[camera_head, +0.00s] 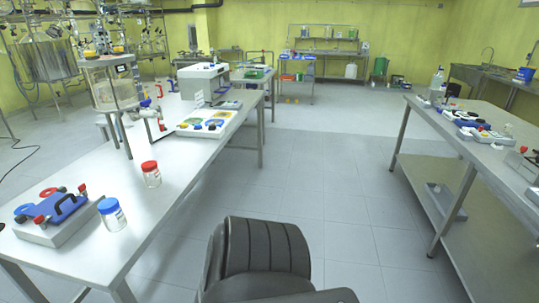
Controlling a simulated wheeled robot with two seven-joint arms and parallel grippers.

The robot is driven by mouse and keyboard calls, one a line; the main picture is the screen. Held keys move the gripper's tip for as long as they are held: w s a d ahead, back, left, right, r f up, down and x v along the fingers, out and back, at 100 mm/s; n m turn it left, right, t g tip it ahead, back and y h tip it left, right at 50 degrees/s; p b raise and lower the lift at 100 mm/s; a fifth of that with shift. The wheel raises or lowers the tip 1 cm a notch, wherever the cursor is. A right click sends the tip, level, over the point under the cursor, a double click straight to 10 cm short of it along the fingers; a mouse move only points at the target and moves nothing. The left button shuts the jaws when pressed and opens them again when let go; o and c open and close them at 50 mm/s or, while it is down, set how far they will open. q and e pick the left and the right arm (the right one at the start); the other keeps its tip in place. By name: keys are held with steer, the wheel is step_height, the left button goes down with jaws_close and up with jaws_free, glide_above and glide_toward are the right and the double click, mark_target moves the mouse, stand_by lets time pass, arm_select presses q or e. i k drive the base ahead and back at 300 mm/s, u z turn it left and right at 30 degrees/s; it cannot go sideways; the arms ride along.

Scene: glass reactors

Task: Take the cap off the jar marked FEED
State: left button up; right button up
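Two clear jars stand upright on the left steel table. One jar (153,178) has a red cap (149,166), which is on. The other jar (115,220), nearer the front edge, has a blue cap (108,206), also on. Both carry pale labels, but the writing is too small to read, so I cannot tell which is marked FEED. Neither of my grippers shows in the head view.
A grey device with a blue plate and red knobs (55,213) sits left of the blue-capped jar. A glass vessel on a stand (113,88) is farther back. Floor between the tables (320,185) is clear.

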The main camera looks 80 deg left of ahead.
mark_target(116, 221)
steer(key=u, duration=2.1)
steer(key=i, duration=2.2)
steer(key=u, duration=3.25)
